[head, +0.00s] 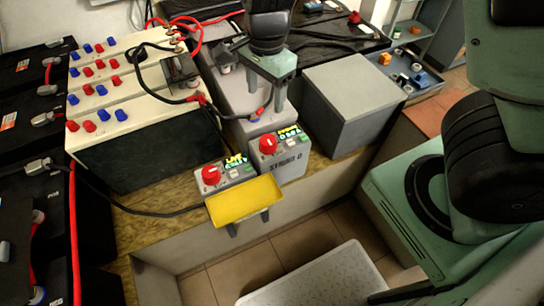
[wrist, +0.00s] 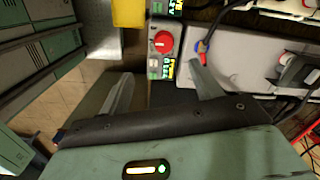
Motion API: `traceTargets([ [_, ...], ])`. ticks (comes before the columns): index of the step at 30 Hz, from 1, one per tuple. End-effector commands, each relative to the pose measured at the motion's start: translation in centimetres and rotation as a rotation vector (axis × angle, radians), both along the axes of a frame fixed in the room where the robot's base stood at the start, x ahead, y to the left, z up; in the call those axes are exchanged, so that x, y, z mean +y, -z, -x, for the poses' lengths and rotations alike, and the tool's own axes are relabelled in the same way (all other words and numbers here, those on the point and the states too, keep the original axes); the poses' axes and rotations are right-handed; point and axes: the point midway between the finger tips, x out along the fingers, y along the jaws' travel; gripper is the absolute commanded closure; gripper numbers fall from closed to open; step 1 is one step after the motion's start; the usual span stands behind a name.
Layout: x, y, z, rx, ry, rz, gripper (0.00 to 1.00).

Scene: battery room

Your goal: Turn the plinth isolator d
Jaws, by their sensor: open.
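Two grey isolator boxes stand side by side on the plinth, each with a red knob and green and yellow lettering. The right box (head: 289,166) has its red knob (head: 268,145) on top, with a pale line across it. Its front lettering is too small to read surely. This knob also shows in the wrist view (wrist: 162,42). The left box has a similar red knob (head: 211,175). Which one is isolator d, I cannot tell. My gripper (head: 267,115) is open and empty, behind the right box. In the wrist view its fingers (wrist: 160,72) are apart, short of the knob.
A yellow tray (head: 243,200) sits in front of the boxes. A large grey box (head: 350,95) stands to the right, and a white-topped battery bank (head: 110,75) with red and blue terminals to the left. Cables run near the arm. A pale speckled surface (head: 320,280) lies below the front.

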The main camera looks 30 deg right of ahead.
Motion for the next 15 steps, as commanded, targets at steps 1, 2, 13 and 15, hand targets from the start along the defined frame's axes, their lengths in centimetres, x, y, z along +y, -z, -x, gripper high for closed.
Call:
traceTargets([
  [1, -0.5, 0.5, -0.6, -0.008, 0.051, 0.014, 0.36],
  [2, -0.7, 0.5, -0.9, -0.013, 0.078, 0.02, 0.36],
  [13, -1.2, 5.0, -1.4, -0.02, 0.126, 0.028, 0.36],
  [15, -1.2, 6.5, -1.4, -0.019, 0.125, 0.028, 0.36],
])
